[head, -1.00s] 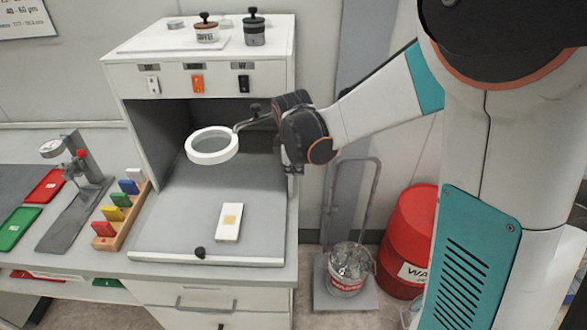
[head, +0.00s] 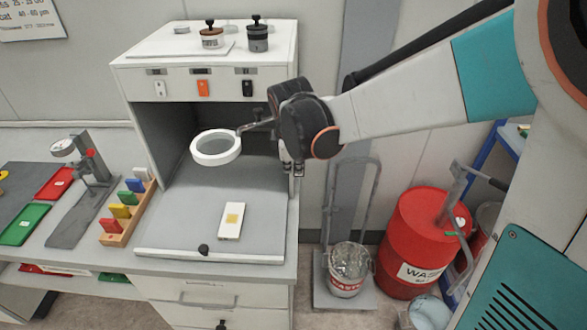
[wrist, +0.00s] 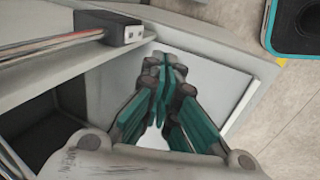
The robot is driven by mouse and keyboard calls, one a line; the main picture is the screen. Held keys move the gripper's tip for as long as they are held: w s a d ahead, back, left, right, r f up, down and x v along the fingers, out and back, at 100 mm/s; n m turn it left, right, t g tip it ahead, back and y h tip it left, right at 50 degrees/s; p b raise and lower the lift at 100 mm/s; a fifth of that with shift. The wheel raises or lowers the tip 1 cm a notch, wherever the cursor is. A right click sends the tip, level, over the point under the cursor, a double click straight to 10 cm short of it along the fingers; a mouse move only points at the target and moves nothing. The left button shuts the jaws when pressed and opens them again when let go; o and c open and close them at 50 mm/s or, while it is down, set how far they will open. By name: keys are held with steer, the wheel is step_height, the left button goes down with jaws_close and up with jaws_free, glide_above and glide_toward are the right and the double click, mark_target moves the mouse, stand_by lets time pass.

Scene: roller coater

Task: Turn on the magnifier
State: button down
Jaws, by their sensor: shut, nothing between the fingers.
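The magnifier (head: 216,147) is a white ring with a lens, held on a dark jointed arm (head: 252,125) inside the open white cabinet. The ring hangs over the grey work surface, and no glow shows on it. My gripper (head: 293,168) points down at the cabinet's right side, to the right of the magnifier ring. My wrist hides part of the magnifier's arm. In the wrist view my gripper (wrist: 163,72) has its teal-edged fingers together, with nothing between them. A grey block (wrist: 122,30) with two small dark marks lies left of the fingertips. I cannot tell what it is.
White, orange and black switches (head: 203,88) line the cabinet's top front. A white slide (head: 231,221) lies on the work surface. Two jars (head: 257,37) stand on top. A waste bucket (head: 347,270) and red drum (head: 415,245) stand to the right.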

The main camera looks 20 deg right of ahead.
steer(key=v, duration=0.4)
steer(key=shift+s+p, duration=0.2)
steer(key=shift+p, duration=0.15)
